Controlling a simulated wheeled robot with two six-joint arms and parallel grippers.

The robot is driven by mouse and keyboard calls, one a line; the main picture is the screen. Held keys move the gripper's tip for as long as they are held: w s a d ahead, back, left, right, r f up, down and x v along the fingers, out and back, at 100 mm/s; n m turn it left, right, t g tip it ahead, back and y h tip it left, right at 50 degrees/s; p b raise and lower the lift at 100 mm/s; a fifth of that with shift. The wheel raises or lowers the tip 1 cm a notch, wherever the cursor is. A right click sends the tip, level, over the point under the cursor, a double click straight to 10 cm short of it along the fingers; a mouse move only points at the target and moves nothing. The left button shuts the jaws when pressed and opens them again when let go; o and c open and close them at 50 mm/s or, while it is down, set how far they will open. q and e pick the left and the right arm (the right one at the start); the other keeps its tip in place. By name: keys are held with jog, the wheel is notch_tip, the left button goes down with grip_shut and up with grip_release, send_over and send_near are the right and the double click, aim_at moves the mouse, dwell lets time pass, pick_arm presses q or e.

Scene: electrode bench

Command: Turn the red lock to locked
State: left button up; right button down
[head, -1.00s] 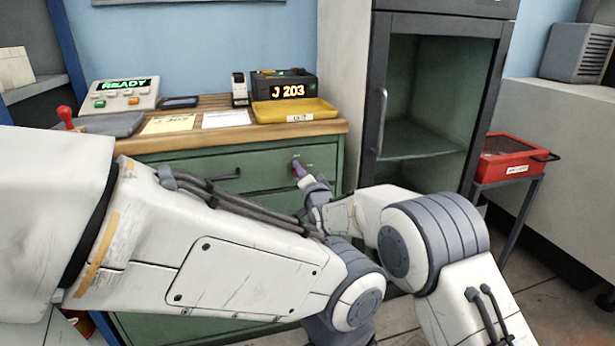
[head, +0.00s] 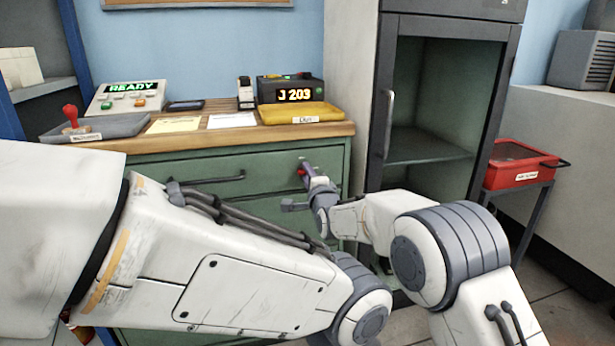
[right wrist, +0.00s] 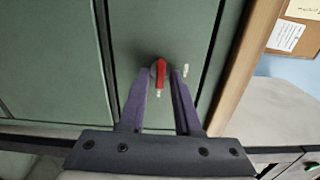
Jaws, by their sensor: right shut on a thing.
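The red lock (head: 301,172) is on the green drawer front, near its upper right corner. In the right wrist view, the red lock (right wrist: 161,73) shows as a narrow red lever between the two purple fingers. My right gripper (head: 308,168) is at the drawer front, shut on the red lock; its fingertips also show in the right wrist view (right wrist: 162,73). Small pale marks sit beside the lever, too small to read. My left arm crosses the lower left of the head view, and its gripper is not in view.
A dark drawer handle (head: 215,180) lies left of the lock. An open-fronted cabinet (head: 385,120) stands close on the right.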

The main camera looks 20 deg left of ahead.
dwell(0.3)
jog(key=c, duration=0.9)
grip_release()
jog(key=p+v, duration=0.1)
jog(key=v, duration=0.9)
jog(key=shift+s+d, duration=0.15)
jog(key=shift+d, duration=0.05)
